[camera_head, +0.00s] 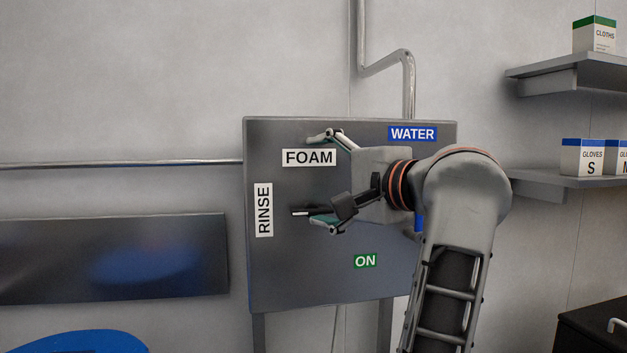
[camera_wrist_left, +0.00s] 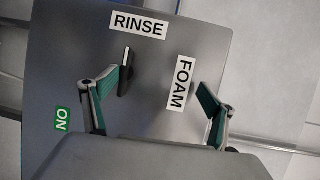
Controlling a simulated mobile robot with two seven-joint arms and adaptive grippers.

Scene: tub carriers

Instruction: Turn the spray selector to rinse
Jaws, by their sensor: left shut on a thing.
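The spray selector (camera_head: 300,211) is a dark lever with a pale edge on the grey panel (camera_head: 280,285). Its visible end points left at the white RINSE label (camera_head: 264,210). In the left wrist view the selector (camera_wrist_left: 125,70) lies beside one fingertip, its end towards RINSE. The white FOAM label (camera_head: 309,157) is up and right of it. My right gripper is not in view.
A blue WATER label (camera_head: 412,133) and a green ON label (camera_head: 365,261) are on the panel. A blue part (camera_head: 419,222) is mostly hidden behind my arm. Shelves with boxes (camera_head: 582,157) stand at right. A pipe (camera_head: 409,85) runs above the panel.

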